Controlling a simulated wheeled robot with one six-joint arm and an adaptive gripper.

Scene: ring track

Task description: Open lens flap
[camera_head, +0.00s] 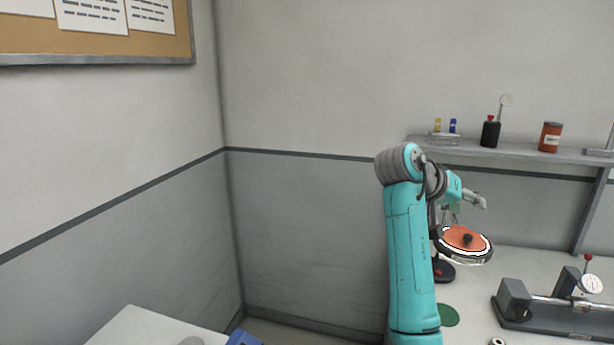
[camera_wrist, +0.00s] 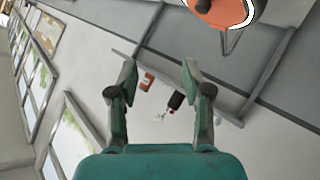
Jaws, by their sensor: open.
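The lens flap (camera_head: 464,240) is an orange disc with a dark knob, lying over a round magnifier head (camera_head: 490,256) with a white ring. It appears shut over the lens. The head stands above the bench beside my arm, on a dark base (camera_head: 443,271). The orange flap also shows at the top edge of the wrist view (camera_wrist: 220,8), partly cut off. My gripper (camera_wrist: 159,78) is open, with nothing between its fingers. It is apart from the flap, which lies beyond the right finger in the wrist view. In the head view my wrist is above the magnifier.
A shelf (camera_head: 520,154) on the back wall holds a dark bottle (camera_head: 490,134), an orange jar (camera_head: 551,138) and small vials (camera_head: 445,127). A bench gauge fixture (camera_head: 550,305) stands at the right. A green disc (camera_head: 447,315) lies on the bench. A white table (camera_head: 150,328) is at lower left.

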